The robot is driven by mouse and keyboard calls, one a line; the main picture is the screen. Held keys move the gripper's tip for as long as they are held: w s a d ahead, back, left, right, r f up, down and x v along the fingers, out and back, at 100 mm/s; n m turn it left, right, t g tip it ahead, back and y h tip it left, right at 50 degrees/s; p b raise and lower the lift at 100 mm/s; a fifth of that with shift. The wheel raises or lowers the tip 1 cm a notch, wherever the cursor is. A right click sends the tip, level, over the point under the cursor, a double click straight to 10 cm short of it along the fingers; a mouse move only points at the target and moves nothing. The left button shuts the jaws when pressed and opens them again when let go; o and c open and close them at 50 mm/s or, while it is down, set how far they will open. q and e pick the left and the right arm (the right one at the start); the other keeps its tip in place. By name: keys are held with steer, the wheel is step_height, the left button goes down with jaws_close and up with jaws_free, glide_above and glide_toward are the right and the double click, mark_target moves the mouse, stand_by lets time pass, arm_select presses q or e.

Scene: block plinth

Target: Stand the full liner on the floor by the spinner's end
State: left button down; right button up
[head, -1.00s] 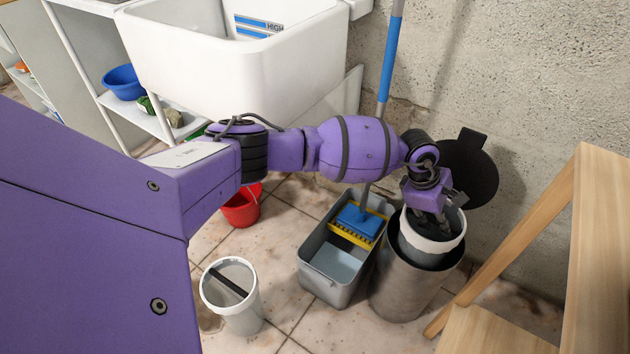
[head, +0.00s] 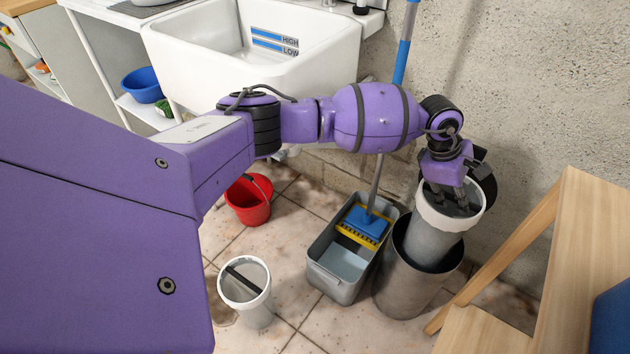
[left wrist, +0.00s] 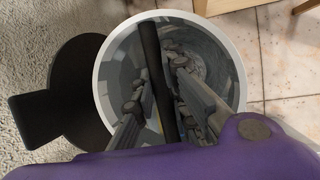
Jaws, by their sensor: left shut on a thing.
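The liner (head: 432,238) is a grey bucket with a white rim. It is raised partly out of the dark grey round bin (head: 400,285), its lower part hidden by the bin's wall. My left gripper (head: 452,205) reaches into its mouth and is shut on the liner's dark crossbar. In the left wrist view the crossbar (left wrist: 152,70) runs between the fingers, and grey angular shapes show inside. The spinner seems to be the grey rectangular bucket (head: 333,283) with a yellow wringer, standing left of the bin. My right gripper is not in view.
A blue mop (head: 367,222) stands in the grey bucket. A similar white pail (head: 257,312) with a dark bar and a red bucket (head: 247,204) stand on the tiles. A wooden stand (head: 565,260) is at right. Bare floor lies between pail and grey bucket.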

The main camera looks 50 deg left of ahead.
arm_select(q)
step_height(320, 180, up, 16)
steer(key=p, duration=0.8)
steer(key=shift+f, duration=0.25)
stand_by(0.6)
